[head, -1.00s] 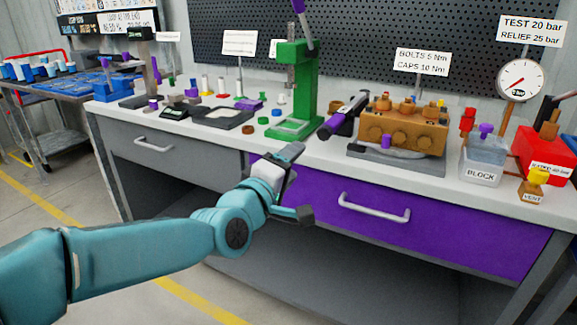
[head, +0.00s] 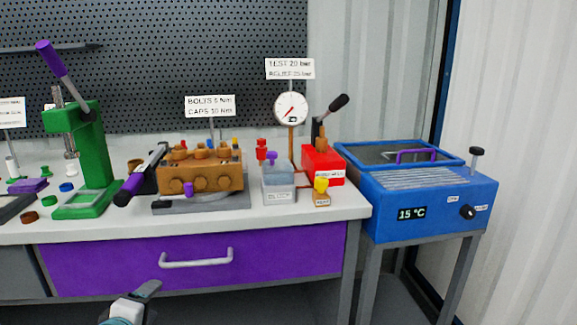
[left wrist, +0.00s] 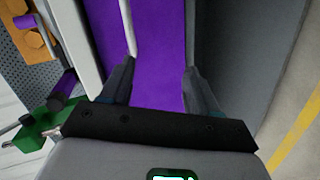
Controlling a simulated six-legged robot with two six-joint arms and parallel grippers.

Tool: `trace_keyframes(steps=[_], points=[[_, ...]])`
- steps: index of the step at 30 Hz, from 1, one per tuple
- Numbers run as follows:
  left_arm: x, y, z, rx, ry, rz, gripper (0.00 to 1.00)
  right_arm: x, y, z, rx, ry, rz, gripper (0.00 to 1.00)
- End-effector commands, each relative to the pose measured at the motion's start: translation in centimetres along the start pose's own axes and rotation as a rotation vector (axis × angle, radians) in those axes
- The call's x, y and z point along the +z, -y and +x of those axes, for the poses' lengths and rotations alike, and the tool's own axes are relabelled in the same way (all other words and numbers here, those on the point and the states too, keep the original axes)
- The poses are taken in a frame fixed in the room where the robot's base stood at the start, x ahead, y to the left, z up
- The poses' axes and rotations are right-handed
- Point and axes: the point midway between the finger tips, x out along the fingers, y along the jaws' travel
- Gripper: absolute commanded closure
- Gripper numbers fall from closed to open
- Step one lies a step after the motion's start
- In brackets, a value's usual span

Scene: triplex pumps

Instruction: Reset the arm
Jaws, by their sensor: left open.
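My left gripper (head: 147,298) shows at the bottom left of the head view, in front of the workbench and below the purple drawer's handle (head: 196,258). In the left wrist view its two dark fingers (left wrist: 160,75) are apart, with nothing held between them. The purple drawer front (left wrist: 155,40) fills the gap behind the fingers, and the pale handle (left wrist: 127,25) runs close by the left finger. I cannot tell whether they touch. The purple drawer (head: 110,262) looks closed. My right gripper is in neither view.
The white bench top (head: 330,207) holds a green press (head: 90,150), a brown pump block (head: 205,175), a clear bin (head: 279,185), a red box (head: 322,165) and a gauge (head: 291,107). A blue bath (head: 425,195) stands at the right. Open air lies before the bench.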

Motion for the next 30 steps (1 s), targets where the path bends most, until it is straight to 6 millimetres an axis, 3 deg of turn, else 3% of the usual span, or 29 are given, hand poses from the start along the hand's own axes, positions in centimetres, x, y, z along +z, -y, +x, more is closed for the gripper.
trace_keyframes(steps=[1, 3, 8, 12, 18, 21, 26, 27, 30], points=[[2.6, 3.7, 1.6, -0.085, 0.06, 0.01, 0.4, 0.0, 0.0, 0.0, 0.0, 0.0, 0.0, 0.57], [6.0, 8.5, 2.7, -0.19, 0.138, 0.04, 0.4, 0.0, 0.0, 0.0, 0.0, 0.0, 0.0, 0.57], [13.6, 19.6, 2.5, -0.418, 0.342, 0.156, 0.4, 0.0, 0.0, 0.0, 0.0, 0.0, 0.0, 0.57], [19.3, 27.9, -0.7, -0.578, 0.543, 0.289, 0.4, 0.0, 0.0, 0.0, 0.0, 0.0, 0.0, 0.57], [24.6, 35.9, -6.9, -0.702, 0.826, 0.483, 0.4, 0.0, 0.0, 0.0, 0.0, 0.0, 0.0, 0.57], [26.3, 38.4, -10.5, -0.71, 0.989, 0.616, 0.4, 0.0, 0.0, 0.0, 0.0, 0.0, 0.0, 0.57], [26.3, 38.5, -11.6, -0.577, 1.14, 0.876, 0.4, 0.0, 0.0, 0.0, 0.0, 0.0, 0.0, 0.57], [25.8, 36.2, -12.4, -0.578, 1.137, 0.873, 0.4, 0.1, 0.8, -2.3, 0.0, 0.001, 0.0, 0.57], [25.2, 33.7, -13.3, -0.58, 1.135, 0.87, 0.4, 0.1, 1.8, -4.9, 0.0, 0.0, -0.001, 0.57]])
